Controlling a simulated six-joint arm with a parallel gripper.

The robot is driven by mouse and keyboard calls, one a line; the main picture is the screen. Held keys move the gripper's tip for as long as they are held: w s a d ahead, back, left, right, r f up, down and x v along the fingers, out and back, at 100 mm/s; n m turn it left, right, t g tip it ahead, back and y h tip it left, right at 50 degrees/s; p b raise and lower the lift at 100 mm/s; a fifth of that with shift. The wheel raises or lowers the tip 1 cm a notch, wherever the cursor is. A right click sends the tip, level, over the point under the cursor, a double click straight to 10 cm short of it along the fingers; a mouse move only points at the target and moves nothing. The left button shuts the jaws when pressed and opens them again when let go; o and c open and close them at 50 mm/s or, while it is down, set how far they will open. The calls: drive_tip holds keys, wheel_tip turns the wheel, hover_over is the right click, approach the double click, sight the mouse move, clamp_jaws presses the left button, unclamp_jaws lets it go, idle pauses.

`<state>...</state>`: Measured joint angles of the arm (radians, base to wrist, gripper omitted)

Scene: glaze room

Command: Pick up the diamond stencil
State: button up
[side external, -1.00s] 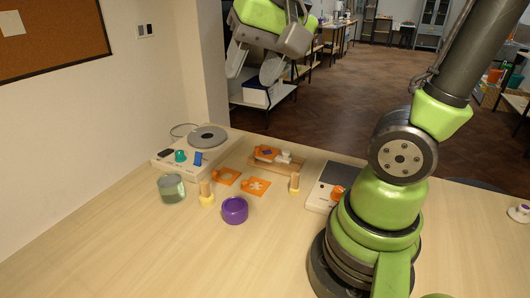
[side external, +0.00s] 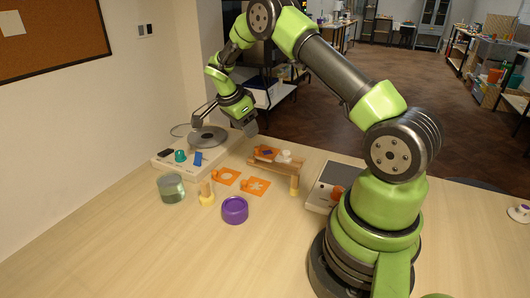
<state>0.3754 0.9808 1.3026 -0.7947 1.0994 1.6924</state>
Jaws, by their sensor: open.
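Two orange stencils lie flat on the table: one with a rounded cut-out (side external: 229,171), and one with a star- or flower-like cut-out (side external: 246,187) to its right. A third orange piece (side external: 258,149) with a dark blue patch rests on the wooden stand (side external: 288,167); whether this is the diamond stencil I cannot tell for sure. My gripper (side external: 223,128) is open and empty, above the back of the table near the round grey wheel. It is up and left of the stand, apart from all the stencils.
The white unit with a grey wheel (side external: 208,137) carries a teal knob (side external: 180,156) and a blue piece (side external: 198,159). The front table is clear.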

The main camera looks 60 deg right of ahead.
sight(267, 149)
drive_tip(key=x, duration=0.8)
drive_tip(key=shift+f, duration=0.35)
clamp_jaws()
